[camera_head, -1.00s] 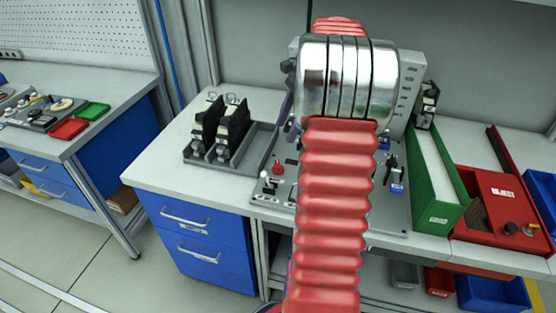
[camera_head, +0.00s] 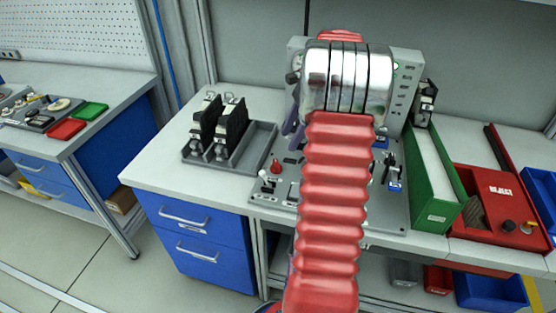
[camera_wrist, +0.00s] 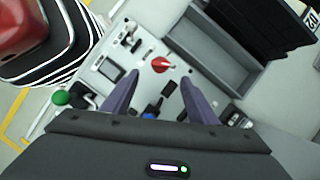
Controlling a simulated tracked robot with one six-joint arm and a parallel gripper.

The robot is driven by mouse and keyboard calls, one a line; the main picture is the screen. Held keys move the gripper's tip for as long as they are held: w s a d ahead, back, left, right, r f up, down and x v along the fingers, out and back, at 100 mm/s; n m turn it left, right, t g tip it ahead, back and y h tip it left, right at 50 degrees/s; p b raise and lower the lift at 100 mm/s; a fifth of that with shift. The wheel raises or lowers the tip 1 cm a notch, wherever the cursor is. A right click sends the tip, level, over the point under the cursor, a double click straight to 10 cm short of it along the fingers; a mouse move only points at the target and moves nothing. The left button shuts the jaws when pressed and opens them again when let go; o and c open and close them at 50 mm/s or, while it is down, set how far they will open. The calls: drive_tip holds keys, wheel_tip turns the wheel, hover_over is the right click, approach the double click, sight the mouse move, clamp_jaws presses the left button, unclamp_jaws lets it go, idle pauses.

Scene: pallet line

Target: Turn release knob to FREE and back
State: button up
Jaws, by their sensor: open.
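A red knob (camera_head: 275,167) stands on the grey control panel (camera_head: 349,215) on the bench. In the wrist view the red knob (camera_wrist: 161,64) has a pale pointer mark and shows between the tips of my two purple fingers. My gripper (camera_wrist: 160,77) is open and empty, its fingers apart on either side of the knob in the picture. I cannot tell its height above the panel. In the head view my arm hides much of the panel, and only part of a purple finger (camera_head: 292,130) shows. Lettering by the knob is too small to read.
A grey tray (camera_head: 262,145) with black upright units is left of the panel. A green bin (camera_head: 437,212) and a red box (camera_head: 489,238) with a black knob stand right. A grey housing (camera_head: 408,85) rises behind my arm. Several switches surround the red knob.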

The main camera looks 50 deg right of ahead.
sight(277, 162)
drive_tip(key=x, duration=1)
drive_tip(key=shift+a, duration=0.1)
drive_tip(key=shift+c, duration=0.3)
